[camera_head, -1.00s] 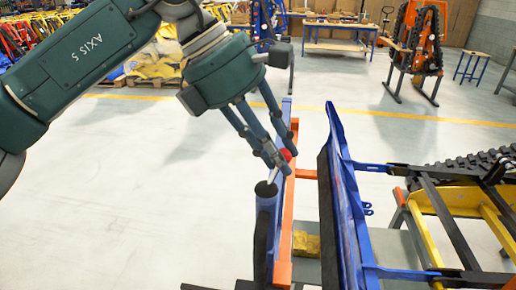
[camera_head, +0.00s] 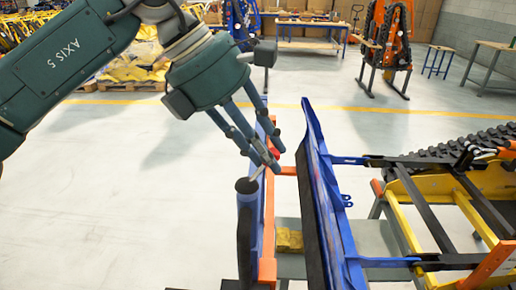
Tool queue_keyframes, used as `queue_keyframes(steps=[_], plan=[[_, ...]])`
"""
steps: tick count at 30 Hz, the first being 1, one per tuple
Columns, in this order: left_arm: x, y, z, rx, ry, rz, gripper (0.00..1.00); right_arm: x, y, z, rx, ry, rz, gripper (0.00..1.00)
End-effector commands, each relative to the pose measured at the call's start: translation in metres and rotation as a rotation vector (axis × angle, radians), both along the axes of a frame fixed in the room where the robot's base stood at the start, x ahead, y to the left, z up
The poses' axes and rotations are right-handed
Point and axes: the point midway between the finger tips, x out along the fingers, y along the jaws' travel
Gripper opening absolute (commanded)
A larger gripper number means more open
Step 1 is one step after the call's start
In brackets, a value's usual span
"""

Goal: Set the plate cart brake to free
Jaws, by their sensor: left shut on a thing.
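The brake lever is a short pale rod with a red knob (camera_head: 275,153), rising from the dark top of a blue post (camera_head: 246,225) and leaning to the right. My left gripper (camera_head: 268,160) comes down from the upper left with its fingers shut around the knob, which they partly hide. An orange upright bar (camera_head: 268,225) and a long blue plate (camera_head: 318,190) stand just right of the post and seem to belong to the plate cart. My right gripper is not in view.
A yellow and black tracked carrier (camera_head: 440,205) stands close on the right, joined to the blue plate by blue arms. An orange tracked unit (camera_head: 390,35) and benches stand at the back. The pale floor on the left is clear.

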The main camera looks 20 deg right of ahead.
Motion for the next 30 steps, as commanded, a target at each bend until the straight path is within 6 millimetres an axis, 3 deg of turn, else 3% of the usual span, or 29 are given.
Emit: queue_keyframes(steps=[2, 3, 4, 15, 30], plan=[[-0.009, -0.006, -0.006, 0.000, 0.019, -0.016, 0.00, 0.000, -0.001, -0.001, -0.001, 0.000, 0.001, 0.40], [-0.009, -0.007, -0.006, 0.001, 0.020, -0.017, 0.35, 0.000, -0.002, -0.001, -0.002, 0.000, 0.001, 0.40], [-0.009, -0.006, -0.006, 0.002, 0.020, -0.018, 0.39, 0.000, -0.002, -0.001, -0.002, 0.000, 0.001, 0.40], [-0.008, -0.005, -0.003, 0.000, 0.014, -0.016, 0.39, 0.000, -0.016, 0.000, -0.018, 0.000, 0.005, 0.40], [-0.006, -0.004, 0.000, -0.002, 0.009, -0.014, 0.39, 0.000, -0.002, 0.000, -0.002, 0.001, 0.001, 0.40]])
